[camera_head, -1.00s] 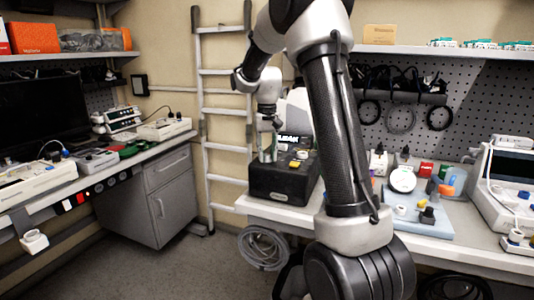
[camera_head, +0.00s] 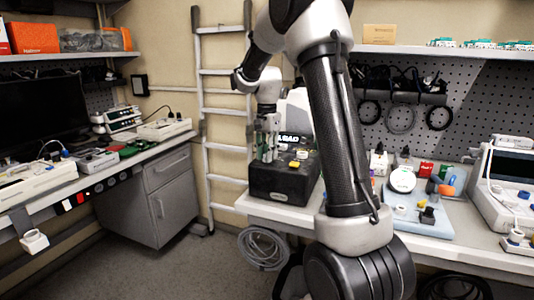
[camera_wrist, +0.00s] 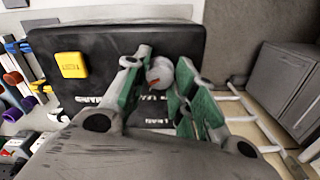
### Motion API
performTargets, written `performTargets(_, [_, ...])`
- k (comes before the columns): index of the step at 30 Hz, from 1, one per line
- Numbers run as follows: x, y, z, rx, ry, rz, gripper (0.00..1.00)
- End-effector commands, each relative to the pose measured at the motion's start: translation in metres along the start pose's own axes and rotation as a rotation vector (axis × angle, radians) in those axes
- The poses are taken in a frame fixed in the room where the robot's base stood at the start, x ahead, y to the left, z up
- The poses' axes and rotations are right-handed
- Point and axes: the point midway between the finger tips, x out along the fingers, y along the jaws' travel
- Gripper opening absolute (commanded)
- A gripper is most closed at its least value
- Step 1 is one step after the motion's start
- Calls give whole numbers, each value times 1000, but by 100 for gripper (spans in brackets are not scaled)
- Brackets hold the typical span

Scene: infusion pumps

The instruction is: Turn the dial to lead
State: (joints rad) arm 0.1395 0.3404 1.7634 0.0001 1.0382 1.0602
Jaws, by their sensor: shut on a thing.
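The black box (camera_head: 284,182) sits at the left end of the right-hand bench. Its dial (camera_wrist: 159,73), a small grey-white knob with a red mark, shows in the wrist view on the dark panel. White lettering (camera_wrist: 152,98) beside the dial is partly covered by my fingers and hard to read. My gripper (camera_head: 267,158) is over the left part of the box top. In the wrist view its green-padded fingers stand on both sides of the dial, shut on it. In the head view the dial is hidden by the gripper.
A yellow button (camera_wrist: 71,65) is on the same panel, away from my fingers. A dark display (camera_head: 289,137) with white letters stands behind the box. A ladder (camera_head: 224,130) leans behind, left of the box. A blue mat (camera_head: 425,225) with small parts lies to the right.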

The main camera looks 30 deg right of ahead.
Motion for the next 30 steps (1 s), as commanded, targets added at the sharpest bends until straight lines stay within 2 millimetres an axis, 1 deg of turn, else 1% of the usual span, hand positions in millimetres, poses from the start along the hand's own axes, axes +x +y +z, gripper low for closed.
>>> performTargets(3, [-1, -1, -1, 50, 2, -3, 3])
performTargets(10, [-1, -1, -1, 106, 2, -3, 3])
performTargets(24, [-1, -1, -1, 117, 2, -3, 3])
performTargets(25, [-1, -1, -1, 117, 2, -3, 32])
performTargets(28, [-1, -1, 0, 117, 2, -2, 50])
performTargets(30, [-1, 0, 0, 117, 1, -2, 50])
